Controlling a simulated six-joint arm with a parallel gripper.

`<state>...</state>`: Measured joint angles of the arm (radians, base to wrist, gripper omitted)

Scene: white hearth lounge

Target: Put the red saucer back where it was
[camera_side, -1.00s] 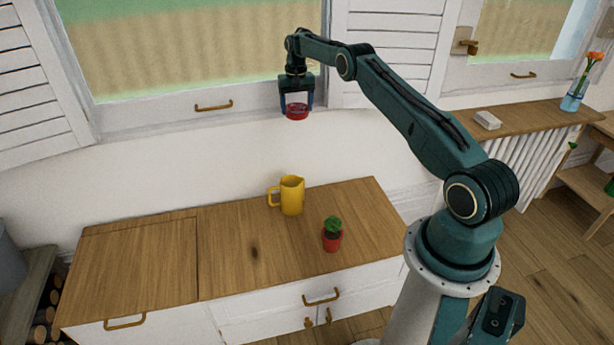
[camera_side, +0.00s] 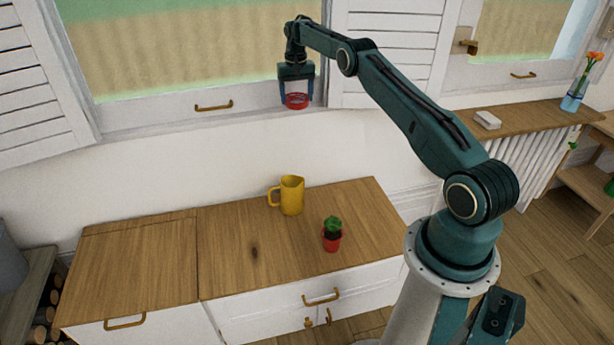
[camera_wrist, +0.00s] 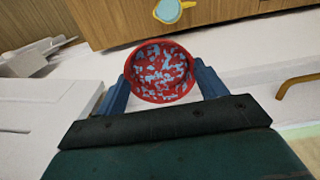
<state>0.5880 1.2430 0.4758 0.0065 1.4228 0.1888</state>
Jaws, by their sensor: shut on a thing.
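The red saucer (camera_side: 297,102) is held between the two fingers of my gripper (camera_side: 296,98), in front of the lower window frame and high above the wooden cabinet top (camera_side: 250,225). In the wrist view the saucer (camera_wrist: 160,72) is a round red dish with a raised rim and a blue-grey speckled inside. The blue fingers of my gripper (camera_wrist: 160,90) are on either side of it. In the side view I cannot tell whether the saucer touches the sill.
A yellow jug (camera_side: 291,196) and a small cactus in a red pot (camera_side: 332,238) stand on the cabinet top; the jug also shows in the wrist view (camera_wrist: 170,11). A shutter (camera_side: 385,50) is close right of my gripper. The cabinet's left part is clear.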

